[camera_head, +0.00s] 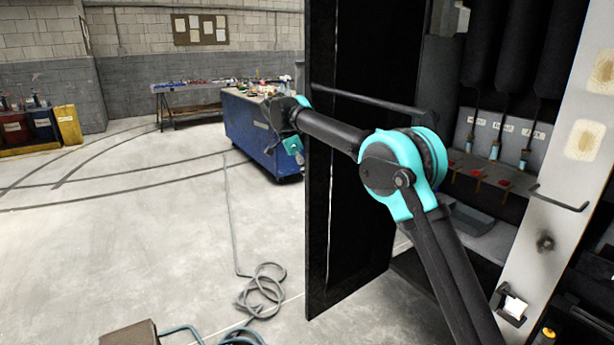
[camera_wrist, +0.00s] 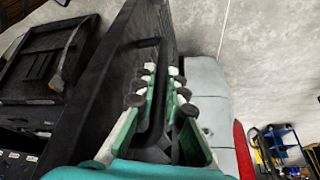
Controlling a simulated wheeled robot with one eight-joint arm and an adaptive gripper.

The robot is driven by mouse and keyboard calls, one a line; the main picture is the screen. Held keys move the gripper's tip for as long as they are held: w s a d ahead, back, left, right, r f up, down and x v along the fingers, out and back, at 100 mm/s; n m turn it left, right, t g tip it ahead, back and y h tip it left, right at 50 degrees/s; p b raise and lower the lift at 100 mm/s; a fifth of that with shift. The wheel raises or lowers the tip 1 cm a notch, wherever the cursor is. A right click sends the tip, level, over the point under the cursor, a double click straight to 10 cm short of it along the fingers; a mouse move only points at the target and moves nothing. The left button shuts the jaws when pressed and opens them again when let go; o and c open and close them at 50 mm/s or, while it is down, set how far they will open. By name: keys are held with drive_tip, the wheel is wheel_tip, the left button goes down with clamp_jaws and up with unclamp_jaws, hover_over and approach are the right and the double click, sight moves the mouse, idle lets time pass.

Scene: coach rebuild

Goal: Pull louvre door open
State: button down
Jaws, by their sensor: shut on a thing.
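The louvre door is a tall black panel (camera_head: 350,220) standing swung out from the dark cabinet in the head view. In the wrist view its dark face (camera_wrist: 112,75) runs along the left of the fingers. My gripper (camera_wrist: 155,88) has its green fingers on both sides of a black bar handle (camera_wrist: 159,55) on the door and is shut on it. In the head view my arm crosses in front of the door, and my gripper (camera_head: 292,148) is at its left edge, small and partly hidden. The handle cannot be made out there.
The open cabinet (camera_head: 490,170) with hanging tools and labels is at right. A blue workbench (camera_head: 250,130) stands behind the gripper. A coiled grey hose (camera_head: 262,290) lies on the floor at lower centre. The concrete floor at left is mostly clear.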

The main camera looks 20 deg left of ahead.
drive_tip(key=shift+w+d, duration=0.1)
drive_tip(key=c, duration=1.6)
unclamp_jaws()
drive_tip(key=shift+o, duration=0.2)
drive_tip(key=v, duration=0.7)
drive_tip(key=shift+r, duration=0.25)
